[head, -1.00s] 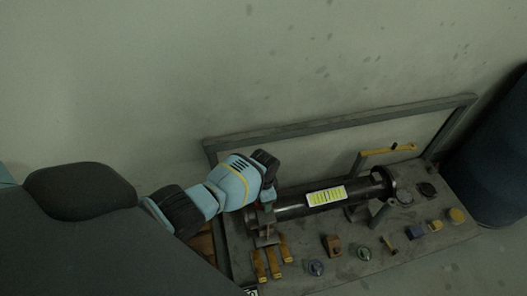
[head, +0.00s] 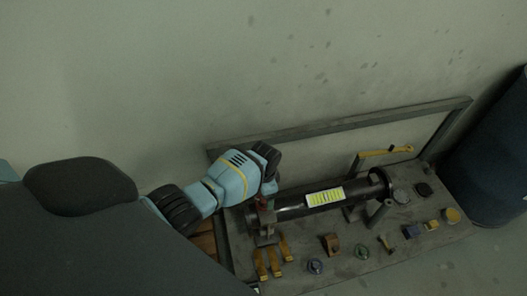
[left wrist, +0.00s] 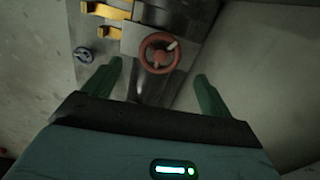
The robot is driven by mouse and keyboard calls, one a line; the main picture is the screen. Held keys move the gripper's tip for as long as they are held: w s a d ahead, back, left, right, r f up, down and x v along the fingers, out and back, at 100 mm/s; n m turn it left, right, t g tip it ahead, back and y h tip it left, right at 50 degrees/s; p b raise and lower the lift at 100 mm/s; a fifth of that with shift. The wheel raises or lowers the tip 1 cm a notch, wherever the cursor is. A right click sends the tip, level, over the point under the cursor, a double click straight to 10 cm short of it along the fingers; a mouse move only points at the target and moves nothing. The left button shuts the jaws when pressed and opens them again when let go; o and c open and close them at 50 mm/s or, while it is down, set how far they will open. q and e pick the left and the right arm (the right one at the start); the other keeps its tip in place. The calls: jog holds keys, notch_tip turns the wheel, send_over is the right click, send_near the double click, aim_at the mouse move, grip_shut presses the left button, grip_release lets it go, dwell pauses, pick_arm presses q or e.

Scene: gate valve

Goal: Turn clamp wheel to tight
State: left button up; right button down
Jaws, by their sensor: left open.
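The clamp wheel, a red-brown handwheel with spokes (left wrist: 147,63), shows in the left wrist view just beyond and between my left gripper's fingers. My left gripper (left wrist: 158,82) has its two green fingers wide apart, with nothing between the tips that I can see touching them. My right gripper is in neither view.
A dark blue barrel (head: 495,160) stands right.

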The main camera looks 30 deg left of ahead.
pick_arm(q)
jog(key=shift+r+p, duration=0.45)
jog(key=shift+r, duration=0.8)
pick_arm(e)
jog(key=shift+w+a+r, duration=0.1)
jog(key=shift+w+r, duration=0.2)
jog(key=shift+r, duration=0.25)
pick_arm(q)
jog(key=shift+s, duration=0.1)
